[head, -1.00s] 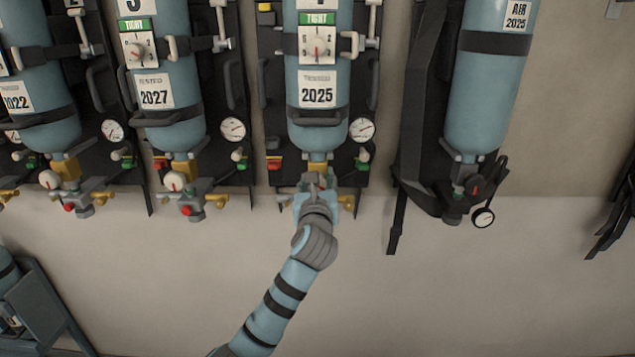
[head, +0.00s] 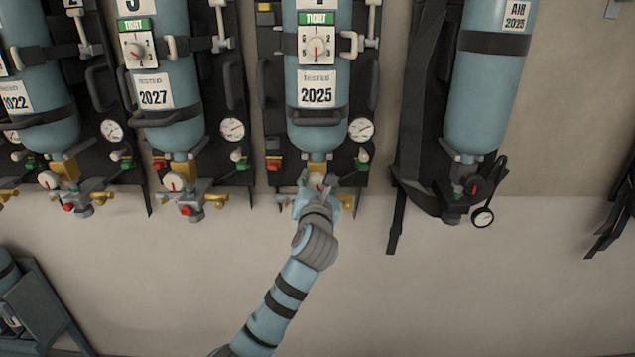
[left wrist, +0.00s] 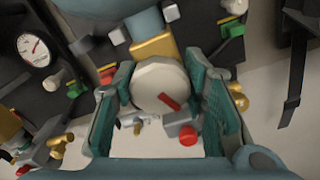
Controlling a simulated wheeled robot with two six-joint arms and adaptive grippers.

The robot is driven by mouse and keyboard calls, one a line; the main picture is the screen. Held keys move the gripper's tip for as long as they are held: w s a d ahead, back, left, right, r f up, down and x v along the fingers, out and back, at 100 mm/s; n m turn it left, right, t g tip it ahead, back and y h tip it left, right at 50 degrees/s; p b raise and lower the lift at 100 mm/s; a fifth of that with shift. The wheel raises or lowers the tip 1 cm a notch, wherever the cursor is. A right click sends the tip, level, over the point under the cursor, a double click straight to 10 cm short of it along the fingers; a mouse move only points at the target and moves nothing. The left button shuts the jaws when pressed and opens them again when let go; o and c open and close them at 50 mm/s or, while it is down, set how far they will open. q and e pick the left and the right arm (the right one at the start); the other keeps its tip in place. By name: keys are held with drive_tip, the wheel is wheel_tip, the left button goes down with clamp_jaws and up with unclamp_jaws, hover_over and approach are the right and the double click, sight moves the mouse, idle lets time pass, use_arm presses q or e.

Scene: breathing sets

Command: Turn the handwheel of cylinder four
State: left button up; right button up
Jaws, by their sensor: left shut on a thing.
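The cylinder (head: 318,128) my left arm reaches is blue, with a 2025 tested label; it hangs between the cylinder labelled 2027 and the one with an AIR 2025 label. Its number plate is cut off at the top edge. Its pale round handwheel (left wrist: 158,84) has a red mark and sits under the brass valve block (left wrist: 155,46). My left gripper (head: 317,193) is at the valve below this cylinder, its fingers shut on the handwheel. In the left wrist view, the teal finger pads (left wrist: 160,92) press the wheel from both sides. My right gripper is not in view.
A red knob (left wrist: 188,136) on a grey fitting lies close beside the wheel. A gauge (head: 361,129) and black tubing flank the cylinder. The neighbouring 2027 cylinder (head: 172,118) and AIR cylinder (head: 490,110) hang on either side.

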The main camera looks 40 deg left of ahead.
use_arm(q)
drive_tip(key=o, duration=1.2)
drive_tip(key=v, duration=0.7)
drive_tip(key=shift+s+d, duration=0.15)
drive_tip(key=shift+d, duration=0.05)
